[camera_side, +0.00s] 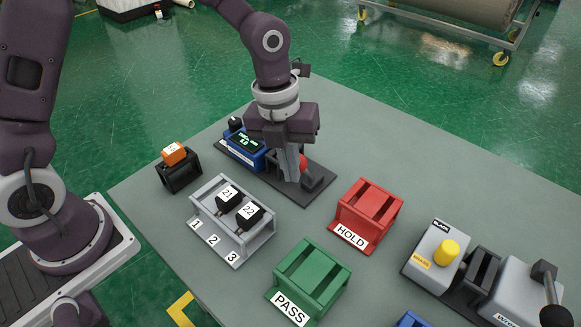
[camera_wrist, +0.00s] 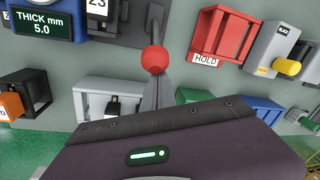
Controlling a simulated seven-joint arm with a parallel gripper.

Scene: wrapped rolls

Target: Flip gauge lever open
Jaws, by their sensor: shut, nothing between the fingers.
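The gauge is a blue box (camera_side: 244,149) with a lit screen on a dark base plate. In the wrist view its screen (camera_wrist: 40,18) reads "THICK mm 5.0". A black piece labelled 23 (camera_wrist: 97,9) sits beside the screen. The gauge lever has a red ball knob (camera_wrist: 155,58) on a dark arm. In the side view the knob (camera_side: 303,162) is partly hidden behind my gripper. My gripper (camera_side: 291,178) points down over the base plate, shut and empty. In the wrist view its fingertips (camera_wrist: 164,90) are right by the knob; contact cannot be told.
A grey rack (camera_side: 240,258) numbered 1 to 3 holds black pieces 21 (camera_side: 227,196) and 22 (camera_side: 249,212). A red HOLD stand (camera_side: 352,232), green PASS stand (camera_side: 300,290) and black stand (camera_side: 180,182) with an orange block (camera_side: 174,153) surround the gauge. A yellow-knobbed device (camera_side: 437,253) is right.

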